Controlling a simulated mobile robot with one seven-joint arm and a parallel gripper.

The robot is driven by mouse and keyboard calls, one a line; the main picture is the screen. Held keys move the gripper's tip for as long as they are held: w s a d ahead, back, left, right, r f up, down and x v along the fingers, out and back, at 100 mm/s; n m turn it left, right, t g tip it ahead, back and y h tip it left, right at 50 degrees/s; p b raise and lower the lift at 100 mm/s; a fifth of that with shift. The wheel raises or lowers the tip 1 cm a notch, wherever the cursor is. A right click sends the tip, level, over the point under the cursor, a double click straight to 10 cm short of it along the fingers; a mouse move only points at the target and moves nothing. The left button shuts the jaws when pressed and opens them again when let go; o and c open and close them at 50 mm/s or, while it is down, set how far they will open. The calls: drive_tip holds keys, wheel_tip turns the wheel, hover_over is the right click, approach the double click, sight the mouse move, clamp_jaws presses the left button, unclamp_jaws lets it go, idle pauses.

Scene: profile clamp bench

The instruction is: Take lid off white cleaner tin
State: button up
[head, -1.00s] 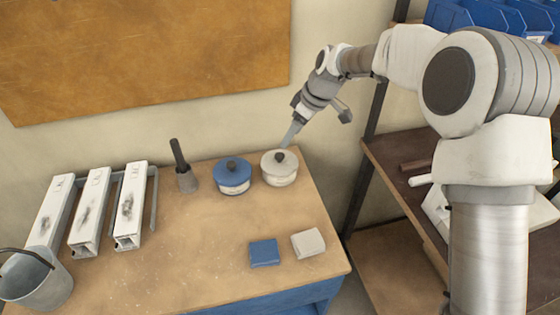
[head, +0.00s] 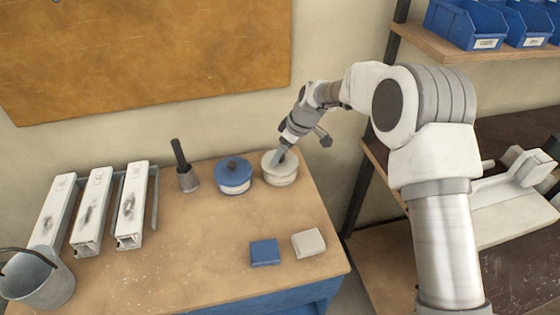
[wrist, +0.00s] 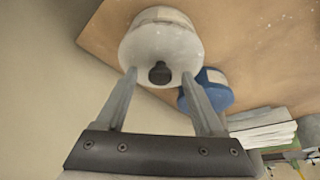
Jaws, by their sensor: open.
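The white cleaner tin (head: 279,177) stands upright on the bench near its back right corner. Its lid with a dark knob is on it; the knob (wrist: 160,73) shows in the wrist view. My gripper (head: 279,156) is at the tin's lid, coming from above and behind. In the wrist view my gripper (wrist: 165,85) is open, with one finger on each side of the knob. The knob appears between the fingertips, and I cannot tell whether they touch it. In the head view the fingers mostly hide the knob.
A blue tin (head: 232,175) stands close left of the white one. A brush (head: 184,168), white profiles (head: 130,205) and a bucket (head: 38,278) are farther left. Blue (head: 264,252) and pale (head: 308,242) cloths lie in front. The middle of the bench is clear.

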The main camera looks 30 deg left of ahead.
clamp_jaws()
drive_tip(key=shift+r, duration=0.15)
